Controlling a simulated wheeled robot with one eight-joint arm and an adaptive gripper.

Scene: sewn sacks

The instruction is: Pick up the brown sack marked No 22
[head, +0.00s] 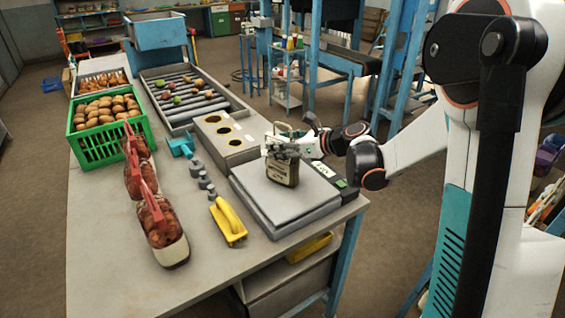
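A small brown sack (284,172) stands upright on the flat grey platform of a scale (262,197) at the right side of the table. It has dark lettering on its front that is too small to read surely. My gripper (285,149) reaches in from the right and is at the upper part of this sack, overlapping it in the picture. The fingers are small and partly blend with the sack, so I cannot tell whether they are closed on it. The sack's lower edge looks at or just above the platform.
Red-topped net bags (158,217) stand in a row on the table (110,255). A green crate (100,148) of brown produce is behind them. A yellow tool (229,222), grey weights (203,182) and a box with round holes (224,141) lie near the scale. The front left is clear.

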